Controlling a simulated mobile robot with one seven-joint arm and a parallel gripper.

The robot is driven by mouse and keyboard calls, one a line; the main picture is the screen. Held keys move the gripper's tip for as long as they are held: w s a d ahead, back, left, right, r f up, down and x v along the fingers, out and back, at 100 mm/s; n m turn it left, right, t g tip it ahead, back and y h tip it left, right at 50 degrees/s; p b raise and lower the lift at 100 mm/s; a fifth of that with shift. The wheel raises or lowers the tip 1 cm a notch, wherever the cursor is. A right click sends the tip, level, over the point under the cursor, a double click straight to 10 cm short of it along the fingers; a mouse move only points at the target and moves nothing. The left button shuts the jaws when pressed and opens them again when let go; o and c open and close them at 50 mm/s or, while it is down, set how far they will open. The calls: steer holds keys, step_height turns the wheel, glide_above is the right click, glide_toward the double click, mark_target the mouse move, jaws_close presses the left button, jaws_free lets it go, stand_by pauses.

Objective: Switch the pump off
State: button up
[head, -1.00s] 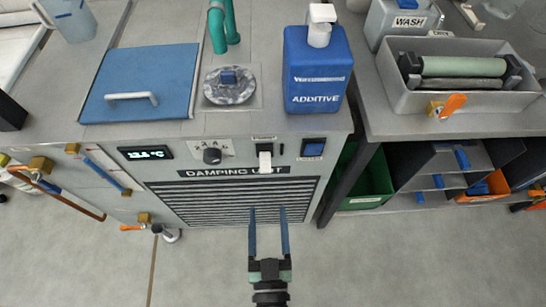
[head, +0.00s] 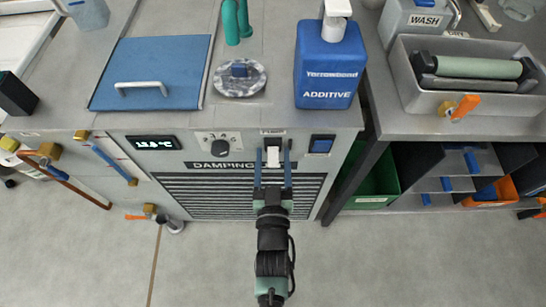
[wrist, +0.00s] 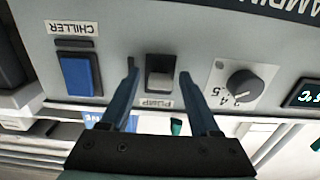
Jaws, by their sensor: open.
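The pump switch (head: 273,157) is a white rocker in a dark frame on the front panel of the damping unit. In the wrist view, which is upside down, the switch (wrist: 160,80) shows above its PUMP label (wrist: 157,104). My gripper (head: 273,151) is open in front of the panel. In the wrist view my gripper's blue fingers (wrist: 159,74) straddle the switch, one on each side, with nothing held. I cannot tell whether the fingertips touch the panel.
The blue chiller switch (wrist: 80,75) and the black numbered knob (wrist: 242,84) flank the pump switch. A temperature display (head: 153,143) sits further left. The blue additive bottle (head: 327,70) stands on top near the panel edge. Open floor lies in front.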

jaws_close()
steer(key=shift+f+b, duration=0.15)
steer(key=shift+b, duration=0.15)
steer(key=shift+f+t+b, duration=0.25)
steer(key=shift+t+b, duration=0.05)
steer(key=shift+b, duration=0.65)
steer(key=shift+t+b, duration=0.5)
steer(key=shift+b, duration=0.7)
steer(key=shift+r, duration=0.2)
jaws_free()
